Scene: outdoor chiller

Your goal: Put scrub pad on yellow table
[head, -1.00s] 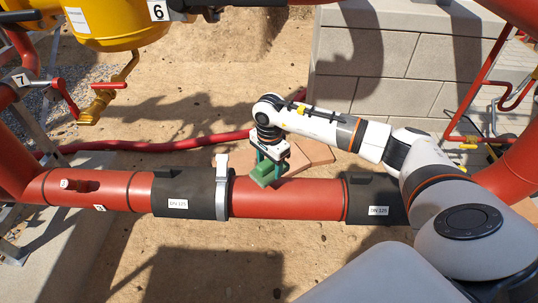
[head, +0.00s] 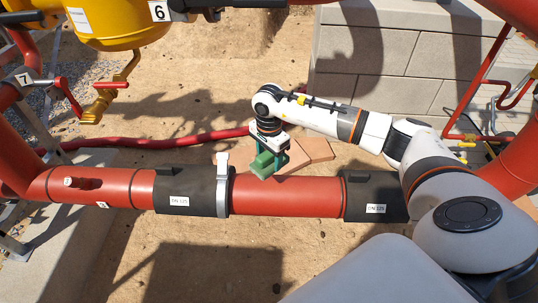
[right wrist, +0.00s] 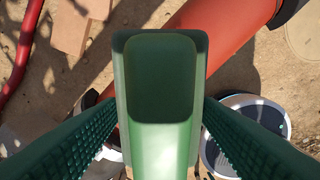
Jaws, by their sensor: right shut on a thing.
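My right gripper (head: 268,165) is shut on the green scrub pad (head: 263,162), just beyond the red pipe in the head view. The right wrist view shows the scrub pad (right wrist: 162,90) as a green block with a rounded recess, between two ribbed dark green fingers. I cannot tell from these frames how high it is above the ground. No yellow table shows in either view. My left gripper is not in view.
The thick red pipe (head: 285,196) with black sleeves crosses in front. Beyond it lie flat reddish slabs (head: 316,149) and a red hose (head: 165,143). A grey block wall (head: 390,60) stands at back right. A yellow vessel (head: 112,22) hangs at upper left. Open sand lies between.

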